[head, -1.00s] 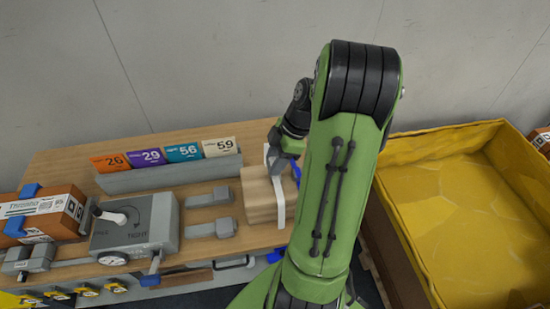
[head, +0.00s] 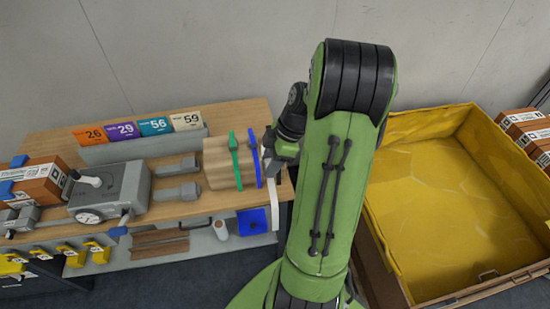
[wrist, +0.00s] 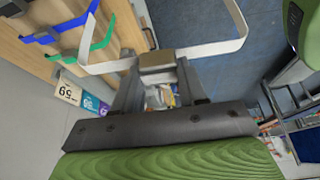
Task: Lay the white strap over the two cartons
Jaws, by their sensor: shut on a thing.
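The two tan cartons (head: 217,170) stand together on the bench top; I cannot make out the seam between them. A green strap (head: 235,158) and a blue strap (head: 256,160) run over them. My gripper (head: 270,155) is just right of the cartons, shut on the white strap (head: 273,205), which hangs down past the bench's right end. In the wrist view, my gripper (wrist: 158,75) is shut on the strap's beige block, with the white strap (wrist: 210,48) making an open loop to both sides. The cartons (wrist: 112,20) show at upper left there, apart from the strap.
A grey device with a dial (head: 110,190) and a brown box (head: 40,185) sit left on the bench. Number cards (head: 140,128) stand in a rack behind. A large yellow-lined crate (head: 430,190) is right of my arm. A blue item (head: 257,220) is below the bench edge.

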